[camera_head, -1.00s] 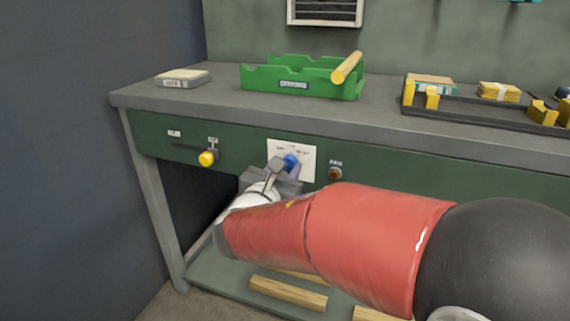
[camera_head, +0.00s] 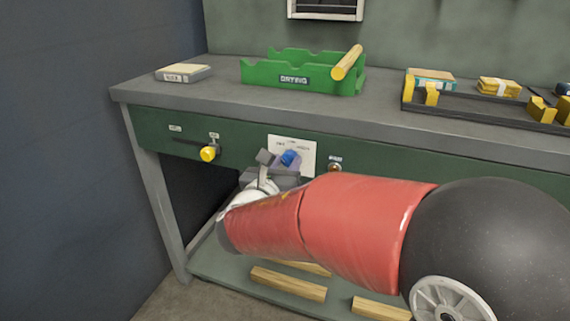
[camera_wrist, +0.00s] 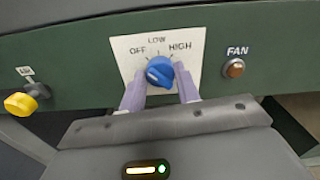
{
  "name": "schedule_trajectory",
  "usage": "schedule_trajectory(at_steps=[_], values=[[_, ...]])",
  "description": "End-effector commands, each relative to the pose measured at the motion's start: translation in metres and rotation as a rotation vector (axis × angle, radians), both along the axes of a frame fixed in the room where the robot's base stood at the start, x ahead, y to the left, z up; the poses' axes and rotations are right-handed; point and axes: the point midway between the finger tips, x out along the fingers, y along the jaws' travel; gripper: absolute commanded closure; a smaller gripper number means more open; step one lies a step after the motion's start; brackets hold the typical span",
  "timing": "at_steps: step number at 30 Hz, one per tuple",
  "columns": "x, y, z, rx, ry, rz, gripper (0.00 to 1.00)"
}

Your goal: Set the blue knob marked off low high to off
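The blue knob (camera_wrist: 160,70) sits on a white plate (camera_wrist: 121,47) marked OFF at left, LOW at top and HIGH at right. Its pointer direction is hard to tell. My gripper (camera_wrist: 160,83) has its two pale purple fingers one on each side of the knob, with small gaps seeming to show, so it looks open around it. Whether a fingertip touches the knob is unclear. In the head view the knob (camera_head: 289,158) shows beside my gripper, and my arm hides the area below it.
A yellow-knobbed slider (camera_wrist: 21,103) is left of the plate, and a brown FAN button (camera_wrist: 234,68) is right. On the bench (camera_head: 225,98) stand a green tray (camera_head: 300,75) with a dowel and a dark rack (camera_head: 470,112). Wooden bars lie on the lower shelf.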

Motion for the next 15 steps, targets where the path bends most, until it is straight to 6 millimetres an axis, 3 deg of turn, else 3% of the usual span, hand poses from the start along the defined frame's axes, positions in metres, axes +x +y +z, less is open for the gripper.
schedule_trajectory(at_steps=[1, 5, 15], values=[[-0.0002, 0.0005, -0.0002, -0.002, 0.001, 0.001, 0.63], [-0.0002, 0.0004, -0.0002, -0.001, 0.0, 0.001, 0.46], [-0.004, 0.0021, -0.0001, 0.0, -0.001, 0.002, 0.46]])
